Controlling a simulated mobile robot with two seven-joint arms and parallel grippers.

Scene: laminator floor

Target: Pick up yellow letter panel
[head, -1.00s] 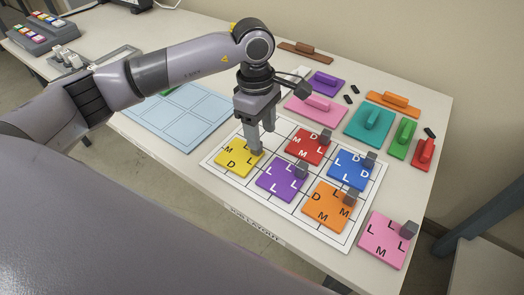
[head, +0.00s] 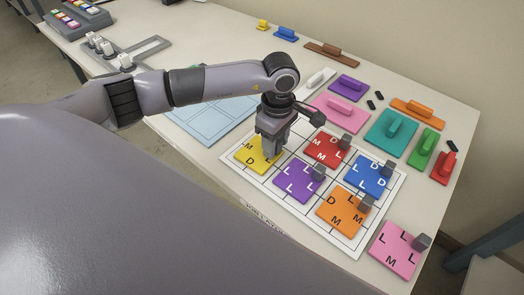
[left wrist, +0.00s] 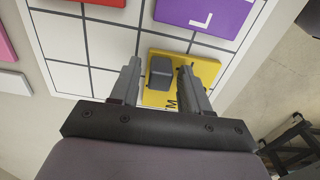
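The yellow letter panel (head: 250,158) lies flat at the near left of the white gridded board (head: 350,252). Letters M and D show on it. In the left wrist view, the yellow panel (left wrist: 208,70) has a dark grey block-shaped knob (left wrist: 160,72) on it. My left gripper (head: 270,156) points down over the panel and hides part of it. Its fingers are open, one on each side of the knob, with small gaps showing. I cannot tell how far down the fingertips reach along the knob. My right gripper is not in view.
Purple (head: 297,183), red (head: 323,153), blue (head: 367,178) and orange (head: 341,212) knobbed panels stand close by on the board. A pink lettered panel (head: 396,250) lies off its right edge. Plain coloured handled blocks line the back. A light blue gridded sheet (head: 207,121) lies left.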

